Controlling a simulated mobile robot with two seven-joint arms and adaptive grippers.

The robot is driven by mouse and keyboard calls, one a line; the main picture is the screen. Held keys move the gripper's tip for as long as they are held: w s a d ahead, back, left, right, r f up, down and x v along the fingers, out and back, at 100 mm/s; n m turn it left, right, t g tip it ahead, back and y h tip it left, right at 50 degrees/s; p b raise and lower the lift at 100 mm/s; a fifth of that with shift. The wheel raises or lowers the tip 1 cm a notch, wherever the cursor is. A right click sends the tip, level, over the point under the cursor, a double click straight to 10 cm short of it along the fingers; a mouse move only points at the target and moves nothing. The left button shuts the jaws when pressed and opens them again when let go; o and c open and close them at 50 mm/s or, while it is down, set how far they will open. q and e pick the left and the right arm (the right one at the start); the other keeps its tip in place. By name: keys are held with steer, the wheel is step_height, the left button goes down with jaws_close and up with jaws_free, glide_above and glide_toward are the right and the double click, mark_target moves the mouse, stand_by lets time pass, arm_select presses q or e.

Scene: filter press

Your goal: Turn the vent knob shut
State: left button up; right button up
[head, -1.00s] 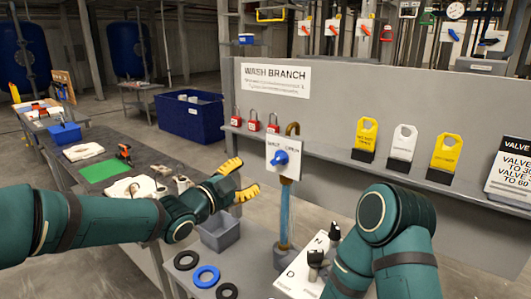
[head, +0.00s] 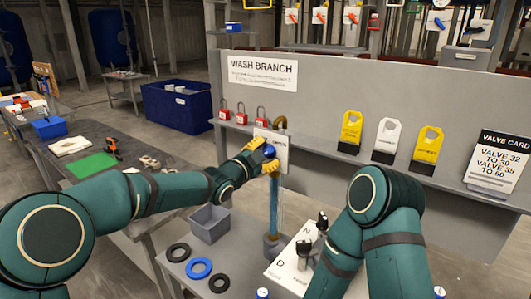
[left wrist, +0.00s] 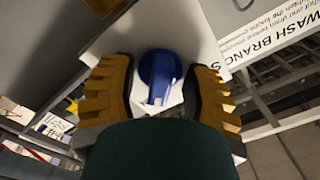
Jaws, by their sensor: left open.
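The blue vent knob (head: 269,151) sits on a white plate (head: 277,140) above a blue hose. My left gripper (head: 266,156) is at the knob, its yellow-padded fingers apart. In the left wrist view the knob (left wrist: 158,72) lies between the two open fingers, with a gap visible on each side. The knob's handle points down in that view. The fingers and hand hide most of the plate's lettering in the head view. My right arm hangs at the right, and its gripper is out of view.
Red padlocks (head: 241,114) and yellow and white tags (head: 386,137) stand along the panel's ledge. Below are a grey bin (head: 209,223), black and blue rings (head: 199,268), and a white plate with dark-topped handles (head: 284,270). A valve card (head: 500,160) stands at right.

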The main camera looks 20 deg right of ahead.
arm_select(q)
steer(key=shift+o, duration=0.2)
jaws_close()
steer(key=shift+s+a+r, duration=0.1)
steer(key=shift+a, duration=0.05)
